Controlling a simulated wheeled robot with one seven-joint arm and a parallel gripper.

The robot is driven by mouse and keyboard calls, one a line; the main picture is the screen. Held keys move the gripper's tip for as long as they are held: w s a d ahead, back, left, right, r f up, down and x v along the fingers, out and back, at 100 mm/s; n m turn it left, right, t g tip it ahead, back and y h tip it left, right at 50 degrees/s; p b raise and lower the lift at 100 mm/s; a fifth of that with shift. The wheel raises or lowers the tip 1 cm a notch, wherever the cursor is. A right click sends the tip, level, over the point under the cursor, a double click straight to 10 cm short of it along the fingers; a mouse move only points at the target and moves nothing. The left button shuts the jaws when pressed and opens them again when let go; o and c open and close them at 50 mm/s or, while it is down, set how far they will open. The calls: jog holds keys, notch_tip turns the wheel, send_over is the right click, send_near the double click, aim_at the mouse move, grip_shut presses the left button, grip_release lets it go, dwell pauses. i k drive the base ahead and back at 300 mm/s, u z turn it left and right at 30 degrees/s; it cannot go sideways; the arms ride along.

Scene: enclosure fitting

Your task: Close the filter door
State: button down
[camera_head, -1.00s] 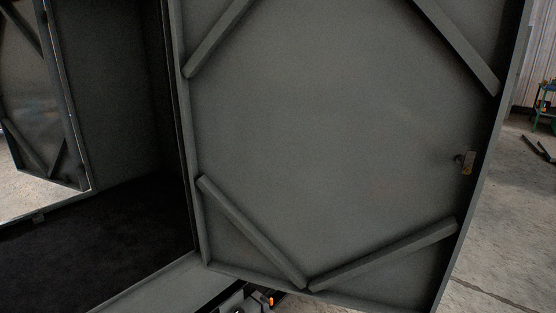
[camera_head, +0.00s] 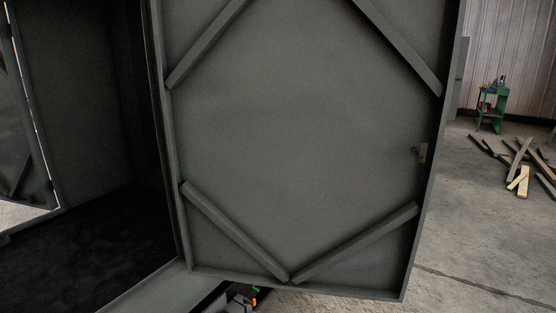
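The filter door (camera_head: 300,140) is a large grey panel with a raised rim and diagonal braces, and its inner face fills the middle of the view. It stands open, its left edge along the enclosure opening.
Another braced panel (camera_head: 22,130) stands at the far left of the enclosure. A green stand (camera_head: 492,108) and loose wooden planks (camera_head: 519,178) are on the concrete floor at right. Bare floor (camera_head: 475,250) lies right of the door. A small machine part (camera_head: 243,299) shows below it.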

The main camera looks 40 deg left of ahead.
aim_at(294, 130)
jog(key=i, duration=5.4)
jog(key=u, duration=4.75)
jog(key=i, duration=1.1)
jog(key=z, duration=0.05)
